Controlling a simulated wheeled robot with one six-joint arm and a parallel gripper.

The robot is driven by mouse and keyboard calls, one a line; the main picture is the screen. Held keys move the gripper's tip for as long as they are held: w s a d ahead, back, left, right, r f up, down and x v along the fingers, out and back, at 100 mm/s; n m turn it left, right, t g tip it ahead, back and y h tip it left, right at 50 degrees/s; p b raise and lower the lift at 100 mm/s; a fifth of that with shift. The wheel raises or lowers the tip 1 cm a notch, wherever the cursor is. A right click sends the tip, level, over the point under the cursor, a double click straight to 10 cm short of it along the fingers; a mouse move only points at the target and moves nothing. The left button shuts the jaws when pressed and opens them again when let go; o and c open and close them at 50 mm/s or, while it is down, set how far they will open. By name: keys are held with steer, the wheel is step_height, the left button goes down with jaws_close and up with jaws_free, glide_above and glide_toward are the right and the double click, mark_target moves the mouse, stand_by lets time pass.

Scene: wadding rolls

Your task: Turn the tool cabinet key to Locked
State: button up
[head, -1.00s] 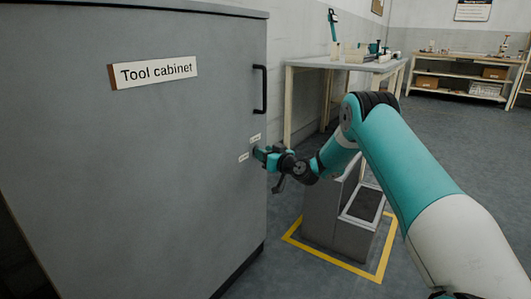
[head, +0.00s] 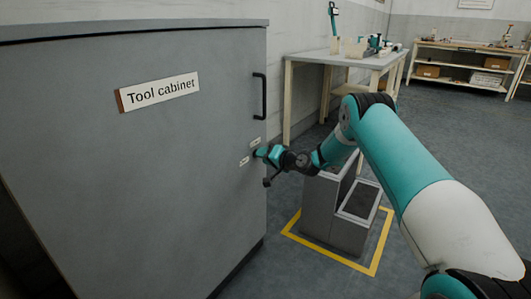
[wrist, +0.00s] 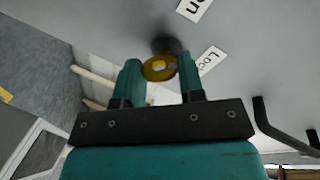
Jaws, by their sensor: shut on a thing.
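The grey tool cabinet (head: 190,190) stands at the left in the head view, its door shut. My gripper (head: 259,153) is at the lock near the door's right edge, beside two small labels. In the wrist view, the yellow key (wrist: 158,68) sits between the two fingers of my gripper (wrist: 160,80), which are shut on it. The key is in the dark lock (wrist: 166,44). A label starting "Loc" (wrist: 211,60) lies right of the key. A label ending "en" (wrist: 194,9) lies above it, partly cut off. In the head view the gripper hides the key.
A black door handle (head: 260,97) is above the lock. A grey bin unit (head: 340,215) stands on the floor inside a yellow outline, right of the cabinet. A workbench (head: 345,60) is behind it. Floor farther right is clear.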

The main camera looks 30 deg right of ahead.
steer(key=m+p, duration=0.1)
steer(key=m, duration=0.1)
steer(key=shift+d+m+g+y, duration=0.1)
steer(key=shift+m+g+y, duration=0.6)
steer(key=shift+m+y, duration=0.1)
steer(key=shift+m, duration=0.8)
steer(key=shift+w+d, duration=0.1)
steer(key=o, duration=0.9)
steer(key=p+v, duration=0.4)
steer(key=v, duration=1.3)
steer(key=shift+d+r, duration=0.1)
steer(key=shift+d, duration=0.05)
